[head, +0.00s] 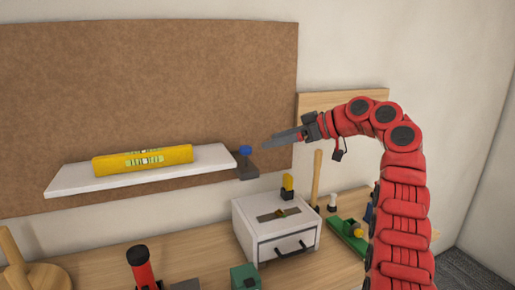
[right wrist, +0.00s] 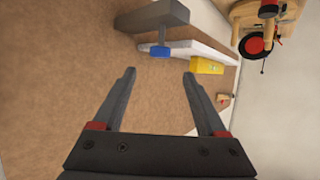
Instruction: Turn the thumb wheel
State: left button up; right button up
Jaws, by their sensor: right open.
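The blue thumb wheel (head: 245,150) sits on top of a dark grey bracket (head: 247,172) at the right end of a white shelf (head: 75,182). A yellow spirit level (head: 110,166) lies on the shelf. My right gripper (head: 268,143) is open and empty, a little to the right of the wheel in the head view. In the right wrist view the wheel (right wrist: 160,52) shows just beyond the gap between the open fingertips (right wrist: 159,75), apart from them, with the bracket (right wrist: 150,17) behind it. My left gripper is in neither view.
A brown pinboard (head: 150,80) covers the wall behind the shelf. Below, a white drawer box (head: 255,225), a red cylinder with a black top (head: 142,272) and a green-based tool (head: 345,236) stand on the wooden bench (head: 190,250). The air around the wheel looks clear.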

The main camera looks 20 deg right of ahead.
jog(key=v, duration=0.9)
